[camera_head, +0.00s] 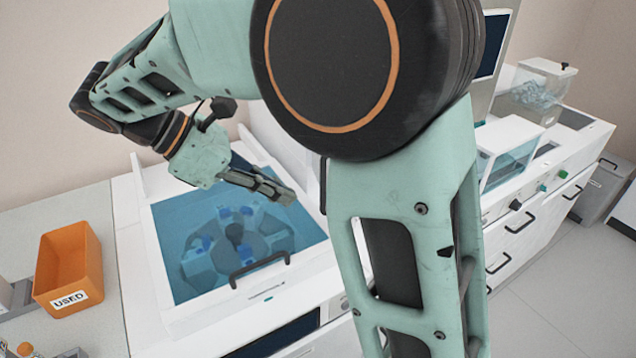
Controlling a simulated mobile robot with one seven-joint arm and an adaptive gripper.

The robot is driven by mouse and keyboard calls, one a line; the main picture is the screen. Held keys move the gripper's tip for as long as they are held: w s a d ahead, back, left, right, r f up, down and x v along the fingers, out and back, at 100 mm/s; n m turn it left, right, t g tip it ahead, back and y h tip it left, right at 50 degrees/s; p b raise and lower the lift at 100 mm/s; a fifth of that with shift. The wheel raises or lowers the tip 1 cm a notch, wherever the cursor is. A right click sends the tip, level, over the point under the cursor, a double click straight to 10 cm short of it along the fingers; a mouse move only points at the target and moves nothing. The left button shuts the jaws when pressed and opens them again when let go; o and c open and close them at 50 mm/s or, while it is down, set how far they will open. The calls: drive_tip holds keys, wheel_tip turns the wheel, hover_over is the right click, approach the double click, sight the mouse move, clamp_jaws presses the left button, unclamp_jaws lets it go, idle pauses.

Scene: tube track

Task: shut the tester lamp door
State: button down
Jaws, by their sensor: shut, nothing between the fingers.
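My gripper (287,197) is shut and empty, above a white machine with a clear blue lid (190,225). The lid lies over a round rotor and has a black handle (259,268) at its front edge. I cannot pick out the tester lamp door for certain. To the right, a white unit (549,190) has knobs and a green button on its front. A clear blue box (509,163) stands on it. My arm covers the middle of the view and hides part of that unit.
An orange bin (70,270) marked USED stands on the left counter (75,215). A clear container (541,92) and a dark screen (493,45) are at the back right. Black-handled drawers (520,235) face open floor at the lower right.

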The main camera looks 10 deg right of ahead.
drive_tip(key=x, duration=1.2)
drive_tip(key=shift+w+d+r, duration=0.3)
drive_tip(key=shift+p, duration=0.3)
